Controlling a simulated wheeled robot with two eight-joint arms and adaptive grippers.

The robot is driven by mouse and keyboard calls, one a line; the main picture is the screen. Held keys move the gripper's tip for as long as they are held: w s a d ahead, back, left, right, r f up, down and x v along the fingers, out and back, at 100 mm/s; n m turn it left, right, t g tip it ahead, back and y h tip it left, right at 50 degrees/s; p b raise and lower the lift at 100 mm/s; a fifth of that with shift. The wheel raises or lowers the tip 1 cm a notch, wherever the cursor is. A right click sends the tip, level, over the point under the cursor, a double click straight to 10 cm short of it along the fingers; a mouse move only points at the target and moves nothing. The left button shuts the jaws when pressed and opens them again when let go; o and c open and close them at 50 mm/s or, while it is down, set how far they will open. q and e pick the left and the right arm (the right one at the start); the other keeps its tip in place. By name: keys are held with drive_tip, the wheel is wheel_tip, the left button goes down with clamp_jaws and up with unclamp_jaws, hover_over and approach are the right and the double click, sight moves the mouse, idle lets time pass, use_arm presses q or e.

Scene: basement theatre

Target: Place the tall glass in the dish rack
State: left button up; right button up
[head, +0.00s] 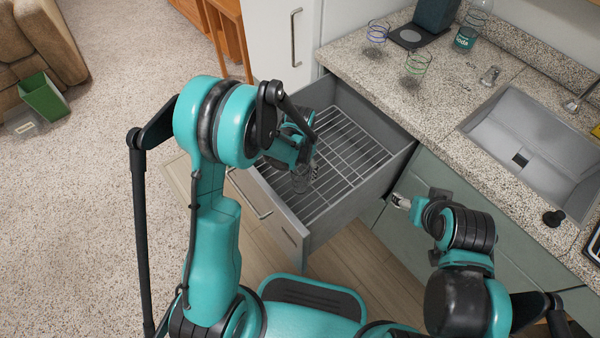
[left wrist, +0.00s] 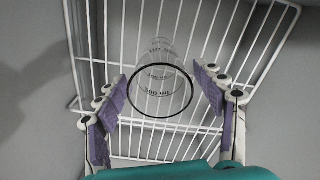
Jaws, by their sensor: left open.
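The tall glass (left wrist: 160,50) is clear, with a dark rim and dark lettering. In the left wrist view it stands between the purple-padded fingers of my left gripper (left wrist: 164,88), its mouth towards the camera, with a gap on both sides. The head view also shows the glass (head: 302,180) below my left gripper (head: 303,160), over the white wire dish rack (head: 350,150) in the pulled-out drawer. The rack also shows in the left wrist view (left wrist: 105,45). The glass's base is hard to make out. My right gripper (head: 400,201) is apart from it, by the cabinet front.
The grey drawer (head: 283,218) has raised walls around the rack. The speckled counter (head: 450,95) holds two striped glasses (head: 416,64) (head: 377,32), a bottle (head: 468,30), a small clear glass (head: 489,76) and a sink (head: 530,140).

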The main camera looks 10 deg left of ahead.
use_arm(q)
drive_tip(key=s+a+r+n+t+p, duration=0.1)
drive_tip(key=s+r+t, duration=0.15)
drive_tip(key=r, duration=0.75)
drive_tip(key=s+a+r+t+p, duration=0.1)
drive_tip(key=s+a+r+p, duration=0.15)
drive_tip(key=r, duration=0.75)
drive_tip(key=s+a+r+n+t, duration=0.1)
drive_tip(key=s+r, duration=0.4)
drive_tip(key=s, duration=0.5)
drive_tip(key=shift+a+n+t+b, duration=0.35)
drive_tip(key=shift+n+t, duration=0.25)
drive_tip(key=shift+t, duration=0.75)
